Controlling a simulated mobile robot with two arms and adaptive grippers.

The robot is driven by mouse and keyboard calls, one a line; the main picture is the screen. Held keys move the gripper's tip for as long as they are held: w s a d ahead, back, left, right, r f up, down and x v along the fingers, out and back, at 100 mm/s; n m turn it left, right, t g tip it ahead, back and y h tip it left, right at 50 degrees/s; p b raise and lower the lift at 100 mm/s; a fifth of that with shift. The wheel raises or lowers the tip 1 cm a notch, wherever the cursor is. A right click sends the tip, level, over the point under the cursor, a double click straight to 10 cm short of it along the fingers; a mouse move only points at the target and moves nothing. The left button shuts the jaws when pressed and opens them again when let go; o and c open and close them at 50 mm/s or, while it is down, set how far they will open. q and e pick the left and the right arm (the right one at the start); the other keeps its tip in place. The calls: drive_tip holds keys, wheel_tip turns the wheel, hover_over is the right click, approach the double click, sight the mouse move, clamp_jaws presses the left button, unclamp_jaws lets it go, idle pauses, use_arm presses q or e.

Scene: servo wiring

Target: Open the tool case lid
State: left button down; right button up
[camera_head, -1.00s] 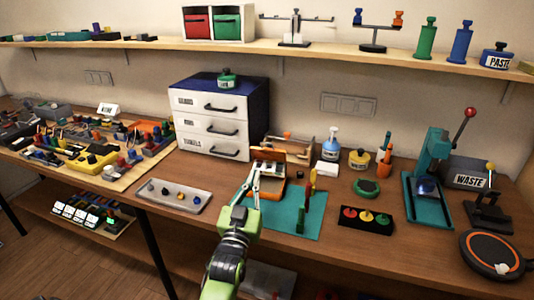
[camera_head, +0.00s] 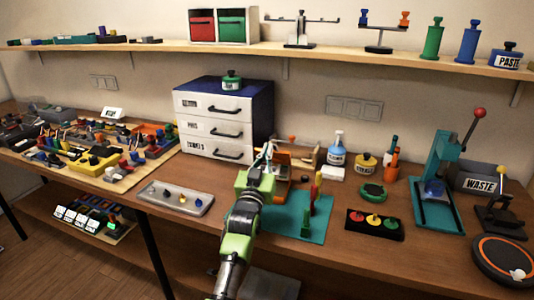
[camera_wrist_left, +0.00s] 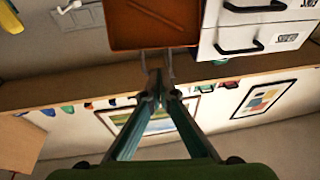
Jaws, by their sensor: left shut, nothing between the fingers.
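The orange tool case (camera_head: 283,172) stands at the back of the teal mat, partly hidden behind my left gripper. An orange panel that looks like its lid stands up at its back; how far it is open I cannot tell. In the left wrist view an orange-brown panel (camera_wrist_left: 155,22), apparently part of the case, lies beyond the fingertips. My left gripper (camera_head: 267,152) is shut and empty at the left side of the case; its fingers also show in the wrist view (camera_wrist_left: 158,92). Whether it touches the lid is unclear. My right gripper is not in view.
A white drawer cabinet (camera_head: 215,128) stands behind and left of the case. A grey tray (camera_head: 176,198) lies to the left. The teal mat (camera_head: 290,225) carries upright green and coloured parts. A black block with coloured knobs (camera_head: 374,224) sits to the right.

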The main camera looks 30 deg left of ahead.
use_arm(q)
drive_tip(key=w+r+g+p, duration=0.1)
drive_tip(key=p, duration=0.3)
drive_tip(key=w+a+r+g+h+p, duration=0.1)
drive_tip(key=w+p, duration=0.1)
drive_tip(key=p, duration=0.2)
drive_tip(key=w+a+r+g+p, duration=0.1)
drive_tip(key=w+g+p, duration=0.1)
drive_tip(key=p, duration=0.3)
drive_tip(key=shift+w+r+h, duration=0.25)
drive_tip(key=shift+r+h, duration=0.05)
drive_tip(key=shift+r, duration=0.1)
drive_tip(key=shift+w+a+g+p, duration=0.2)
drive_tip(key=shift+w+g+p, duration=0.25)
drive_tip(key=shift+w, duration=0.15)
drive_tip(key=shift+w+a+f, duration=0.1)
drive_tip(key=shift+w+f, duration=0.05)
drive_tip(key=shift+w, duration=0.15)
drive_tip(key=shift+x, duration=0.8)
